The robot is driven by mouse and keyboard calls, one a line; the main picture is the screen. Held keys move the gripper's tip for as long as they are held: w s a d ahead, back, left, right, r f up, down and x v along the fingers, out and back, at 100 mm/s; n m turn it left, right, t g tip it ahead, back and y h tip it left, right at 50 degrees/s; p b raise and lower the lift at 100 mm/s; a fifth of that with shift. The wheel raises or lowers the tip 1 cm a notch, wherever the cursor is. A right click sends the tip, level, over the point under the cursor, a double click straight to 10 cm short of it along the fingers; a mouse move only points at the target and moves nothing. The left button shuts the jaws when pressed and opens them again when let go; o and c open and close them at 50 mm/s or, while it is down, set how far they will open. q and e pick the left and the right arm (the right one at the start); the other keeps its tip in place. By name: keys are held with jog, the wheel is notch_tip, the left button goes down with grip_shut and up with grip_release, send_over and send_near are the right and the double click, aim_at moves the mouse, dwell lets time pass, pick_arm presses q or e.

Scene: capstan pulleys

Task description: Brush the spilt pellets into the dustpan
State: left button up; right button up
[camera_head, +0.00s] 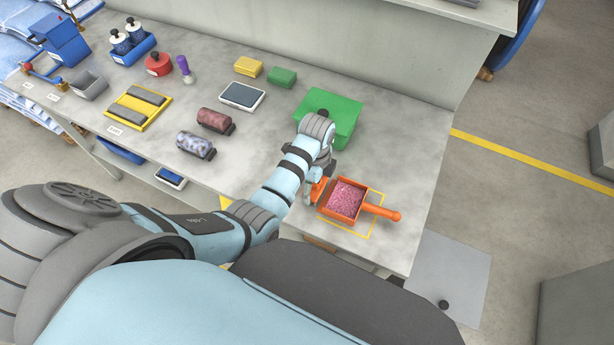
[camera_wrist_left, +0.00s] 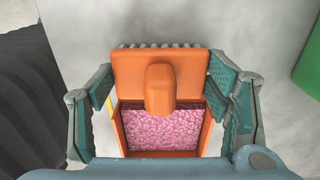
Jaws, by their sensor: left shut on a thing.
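My left gripper (camera_head: 316,188) is shut on an orange hand brush (camera_wrist_left: 125,70), beside the left edge of the dustpan. In the left wrist view the gripper's green fingers (camera_wrist_left: 160,98) flank the brush, and its grey bristles show along the top edge. The orange dustpan (camera_head: 359,219) lies on the table inside a yellow outline, its handle pointing right. Pink pellets (camera_head: 346,197) cover its floor; they also show in the left wrist view (camera_wrist_left: 160,132). I see no loose pellets on the bare table, though my arm hides part of it. My right gripper is not in view.
A green box (camera_head: 343,108) stands just behind my left gripper. Small boxes, rollers (camera_head: 214,120), a grey-topped tray (camera_head: 242,96) and a yellow rack (camera_head: 136,118) stand farther left. The table's right end is clear up to its edge.

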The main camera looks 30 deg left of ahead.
aim_at(269, 172)
pick_arm(q)
jog(key=a, duration=0.3)
jog(key=shift+a+f, duration=0.1)
jog(key=shift+a, duration=0.25)
jog(key=a, duration=0.3)
jog(key=shift+s+a, duration=0.1)
jog(key=shift+a, duration=3.7)
notch_tip(269, 172, up, 7)
